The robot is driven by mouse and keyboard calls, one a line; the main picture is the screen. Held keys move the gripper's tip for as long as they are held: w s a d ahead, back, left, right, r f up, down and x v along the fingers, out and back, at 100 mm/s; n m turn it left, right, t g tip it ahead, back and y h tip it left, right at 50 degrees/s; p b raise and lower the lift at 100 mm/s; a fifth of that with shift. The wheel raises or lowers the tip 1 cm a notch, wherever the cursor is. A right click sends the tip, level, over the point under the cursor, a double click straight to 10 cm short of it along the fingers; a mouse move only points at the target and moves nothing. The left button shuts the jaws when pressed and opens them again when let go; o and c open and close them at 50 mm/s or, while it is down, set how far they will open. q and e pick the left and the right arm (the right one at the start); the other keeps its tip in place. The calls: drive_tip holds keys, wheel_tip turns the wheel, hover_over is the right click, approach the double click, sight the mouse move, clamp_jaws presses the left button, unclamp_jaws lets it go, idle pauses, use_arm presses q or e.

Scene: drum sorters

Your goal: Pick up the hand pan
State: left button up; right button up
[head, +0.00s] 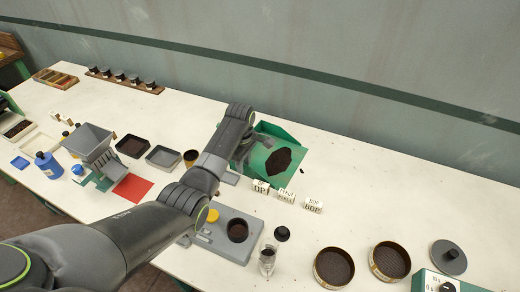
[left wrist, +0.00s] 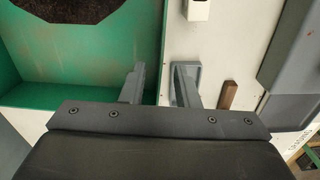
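A large green pan (head: 303,146) with sloping walls stands behind the middle of the table, a dark leaf pile inside. I take it as the hand pan, but cannot be sure. My left gripper (head: 238,162) is low at its left end. In the left wrist view the gripper (left wrist: 160,72) is open. One finger is over the green pan (left wrist: 85,50), the other outside its wall; contact cannot be told. My right gripper is not in view.
A grey scale (head: 215,241) with a dark-filled dish, a glass (head: 267,261) and two round tins (head: 333,268) are nearer. A brown stick (left wrist: 228,95) lies near the gripper. The table's back right is clear.

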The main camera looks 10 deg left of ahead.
use_arm(q)
drive_tip(key=shift+f, duration=0.55)
clamp_jaws()
drive_tip(key=shift+r, duration=0.1)
